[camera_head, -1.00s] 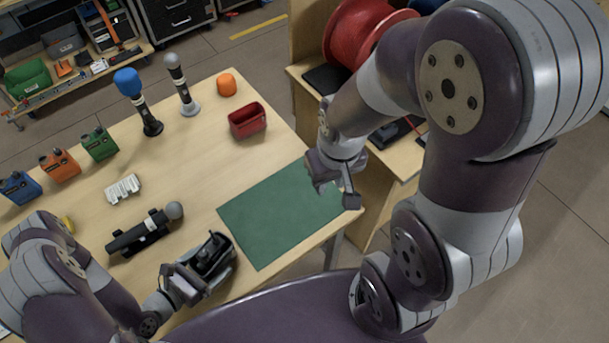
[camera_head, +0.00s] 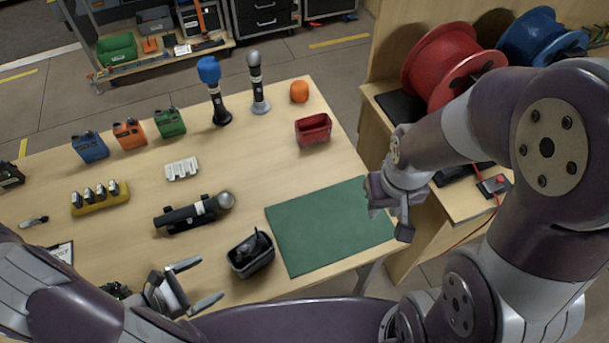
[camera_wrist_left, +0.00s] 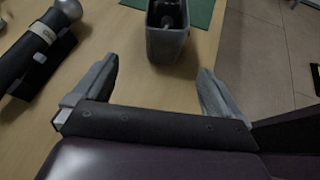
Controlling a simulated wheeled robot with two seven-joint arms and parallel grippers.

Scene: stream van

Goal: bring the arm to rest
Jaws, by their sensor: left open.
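My left gripper (camera_head: 203,285) is open and empty over the near edge of the table, to the left of a black bin (camera_head: 251,262) with a dark item inside. Its two spread fingers also show in the left wrist view (camera_wrist_left: 155,85), with the bin (camera_wrist_left: 169,45) beyond them, apart from both. My right gripper (camera_head: 388,208) hangs by the right edge of the green mat (camera_head: 325,228). Whether its jaws are open or shut is not clear.
A microphone (camera_head: 190,214) lies in a black cradle left of the bin. Two microphones stand upright at the back near a red bin (camera_head: 313,129) and an orange foam cover (camera_head: 299,91). Coloured packs, a white rack and a yellow battery holder (camera_head: 100,203) sit at left. Red reel (camera_head: 450,66) at right.

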